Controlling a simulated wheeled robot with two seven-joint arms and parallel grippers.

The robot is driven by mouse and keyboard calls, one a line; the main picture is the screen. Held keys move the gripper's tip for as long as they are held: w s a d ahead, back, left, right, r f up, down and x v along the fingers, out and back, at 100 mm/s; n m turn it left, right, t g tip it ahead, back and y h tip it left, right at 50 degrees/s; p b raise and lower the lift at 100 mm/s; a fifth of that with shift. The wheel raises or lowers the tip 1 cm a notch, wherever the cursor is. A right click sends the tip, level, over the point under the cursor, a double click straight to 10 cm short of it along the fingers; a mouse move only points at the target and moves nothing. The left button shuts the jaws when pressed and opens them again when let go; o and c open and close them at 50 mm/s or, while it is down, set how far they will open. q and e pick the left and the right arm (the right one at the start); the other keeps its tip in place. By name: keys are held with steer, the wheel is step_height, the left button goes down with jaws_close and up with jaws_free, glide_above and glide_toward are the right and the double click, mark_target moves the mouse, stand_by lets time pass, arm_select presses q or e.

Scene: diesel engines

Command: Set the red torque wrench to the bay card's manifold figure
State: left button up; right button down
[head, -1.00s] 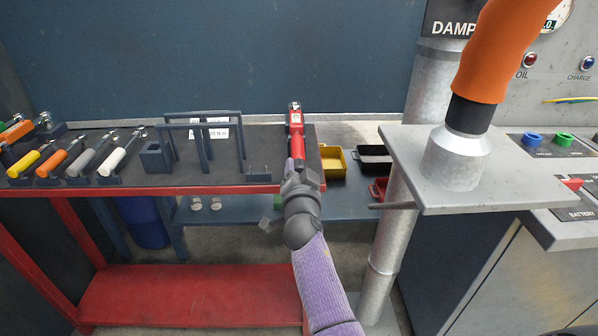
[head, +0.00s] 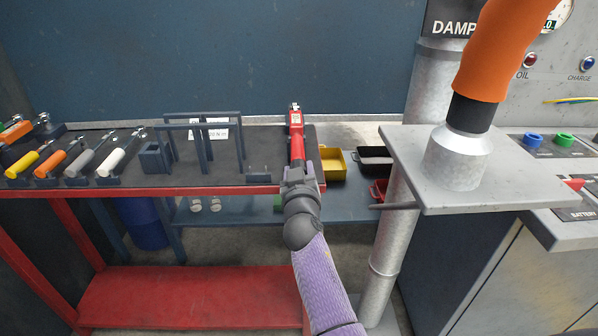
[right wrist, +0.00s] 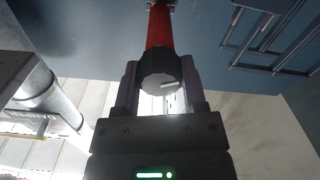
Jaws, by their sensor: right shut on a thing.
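The red torque wrench (head: 296,122) lies at the right end of the dark tool bench top (head: 225,172), its head pointing to the back. My right gripper (head: 299,172) is shut on the near end of its handle. In the right wrist view the red handle (right wrist: 160,28) ends in a dark knob (right wrist: 160,80) with a pale mark, between the fingers of my right gripper (right wrist: 162,92). A white card (head: 218,133) stands behind a dark frame; its print is too small to read. My left gripper is not in view.
Yellow (head: 25,165), orange, grey and white-handled tools lie in holders at the left. The dark frame (head: 205,126) stands mid-bench. A yellow bin (head: 333,162) and a grey pedestal plate (head: 500,190) are to the right.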

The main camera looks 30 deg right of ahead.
steer(key=n, duration=0.2)
steer(key=shift+n, duration=0.4)
steer(key=n, duration=0.3)
steer(key=shift+n, duration=0.3)
steer(key=n+p, duration=0.1)
steer(key=n, duration=0.3)
steer(key=shift+n, duration=1)
steer(key=shift+c, duration=0.7)
jaws_free()
steer(key=shift+a, duration=0.1)
